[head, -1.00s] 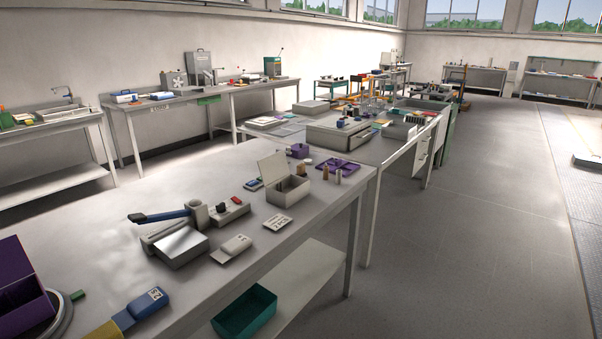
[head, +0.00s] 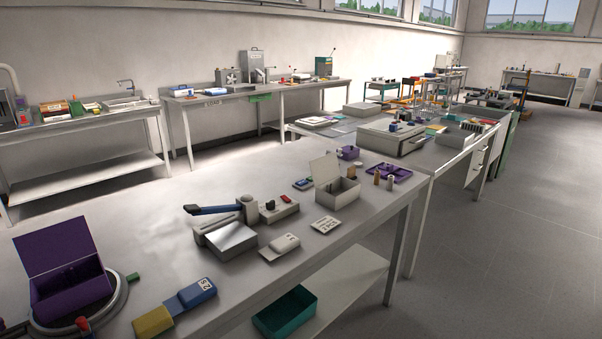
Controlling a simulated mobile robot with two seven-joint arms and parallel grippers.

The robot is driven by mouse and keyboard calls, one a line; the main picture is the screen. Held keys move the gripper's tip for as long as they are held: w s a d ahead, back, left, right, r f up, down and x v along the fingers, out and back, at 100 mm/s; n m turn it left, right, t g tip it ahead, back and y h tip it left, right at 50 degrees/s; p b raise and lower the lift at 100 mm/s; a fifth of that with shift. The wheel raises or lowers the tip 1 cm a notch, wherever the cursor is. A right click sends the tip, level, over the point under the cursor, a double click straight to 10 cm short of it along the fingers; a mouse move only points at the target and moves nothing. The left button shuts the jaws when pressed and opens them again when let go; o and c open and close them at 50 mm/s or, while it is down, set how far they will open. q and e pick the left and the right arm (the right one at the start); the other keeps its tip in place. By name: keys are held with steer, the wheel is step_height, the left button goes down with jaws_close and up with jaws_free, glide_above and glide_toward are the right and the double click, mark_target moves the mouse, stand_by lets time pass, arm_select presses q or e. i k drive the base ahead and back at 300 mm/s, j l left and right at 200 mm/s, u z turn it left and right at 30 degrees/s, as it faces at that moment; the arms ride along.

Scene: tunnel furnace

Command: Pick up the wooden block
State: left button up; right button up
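I cannot make out a clear wooden block in the head view. Two small tan upright pieces (head: 376,178) stand on the near table (head: 290,158), just right of an open grey box (head: 337,191); they are too small to tell what they are made of. Neither of my grippers shows in this view.
On the near table are an open purple box (head: 66,282) on a round base, a blue and yellow item (head: 175,307), a blue-handled device (head: 226,226) and a purple tray (head: 388,172). A teal bin (head: 286,311) sits on the shelf below. Open floor (head: 520,240) lies to the right.

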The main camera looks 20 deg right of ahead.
mark_target(351, 171)
steer(key=i+l+u, duration=0.1)
steer(key=l+u, duration=0.25)
steer(key=i+l+u, duration=0.1)
steer(key=l+u, duration=0.6)
steer(key=l, duration=0.5)
steer(key=l+u, duration=0.1)
steer(key=l, duration=0.8)
steer(key=k+l+u, duration=0.15)
steer(key=l, duration=0.7)
